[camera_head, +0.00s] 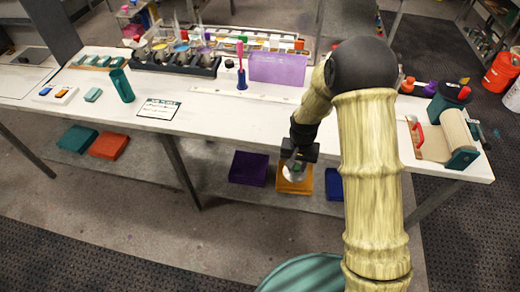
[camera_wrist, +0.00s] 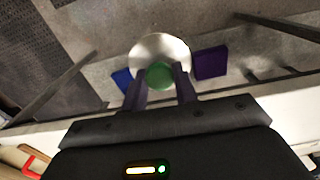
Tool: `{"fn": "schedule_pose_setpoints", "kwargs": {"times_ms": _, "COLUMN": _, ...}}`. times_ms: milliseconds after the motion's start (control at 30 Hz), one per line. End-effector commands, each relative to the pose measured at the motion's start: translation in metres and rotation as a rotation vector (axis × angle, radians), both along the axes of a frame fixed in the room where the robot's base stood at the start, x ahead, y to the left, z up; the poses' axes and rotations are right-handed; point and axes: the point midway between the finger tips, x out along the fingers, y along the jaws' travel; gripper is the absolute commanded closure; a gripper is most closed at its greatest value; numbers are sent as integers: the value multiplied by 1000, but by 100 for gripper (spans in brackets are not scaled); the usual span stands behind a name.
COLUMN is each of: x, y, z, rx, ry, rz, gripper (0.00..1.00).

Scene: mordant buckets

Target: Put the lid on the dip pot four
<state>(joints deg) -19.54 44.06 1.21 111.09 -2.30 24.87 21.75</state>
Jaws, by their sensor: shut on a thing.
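My gripper (camera_head: 295,166) is shut on the lid (camera_wrist: 175,46), a round pale disc with a green knob (camera_wrist: 159,75) between the fingers (camera_wrist: 160,88). The lid also shows as a pale shape below my gripper in the head view (camera_head: 292,174). Both are in front of the table's front edge, over the lower shelf. The dip pots (camera_head: 182,58) stand in a dark rack (camera_head: 205,71) at the table's back left, apart from my gripper. Which one is pot four cannot be read.
The white table (camera_head: 215,108) has a clear middle. A purple panel (camera_head: 277,68), a pink-handled tool (camera_head: 240,60), a green cup (camera_head: 122,85) and a sign (camera_head: 159,108) stand or lie on it. A roller (camera_head: 458,133) is at right. Coloured bins (camera_head: 248,169) sit below.

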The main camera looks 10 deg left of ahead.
Motion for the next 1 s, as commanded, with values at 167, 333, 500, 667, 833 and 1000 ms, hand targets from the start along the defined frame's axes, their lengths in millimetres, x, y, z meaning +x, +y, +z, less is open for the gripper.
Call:
{"fn": "schedule_pose_setpoints", "kwargs": {"times_ms": 167, "x": 23, "y": -72, "z": -17, "rx": 1, "ry": 2, "rz": -17, "gripper": 94}}
{"fn": "schedule_pose_setpoints", "kwargs": {"times_ms": 333, "x": 37, "y": -131, "z": -31, "rx": 2, "ry": 2, "rz": -19, "gripper": 94}}
{"fn": "schedule_pose_setpoints", "kwargs": {"times_ms": 500, "x": 42, "y": -159, "z": -37, "rx": 2, "ry": 1, "rz": -14, "gripper": 94}}
{"fn": "schedule_pose_setpoints", "kwargs": {"times_ms": 667, "x": 42, "y": -162, "z": -38, "rx": 2, "ry": 1, "rz": -11, "gripper": 94}}
{"fn": "schedule_pose_setpoints", "kwargs": {"times_ms": 833, "x": 42, "y": -161, "z": -38, "rx": 2, "ry": 1, "rz": -12, "gripper": 94}}
{"fn": "schedule_pose_setpoints", "kwargs": {"times_ms": 1000, "x": 42, "y": -163, "z": -37, "rx": 2, "ry": 1, "rz": -16, "gripper": 94}}
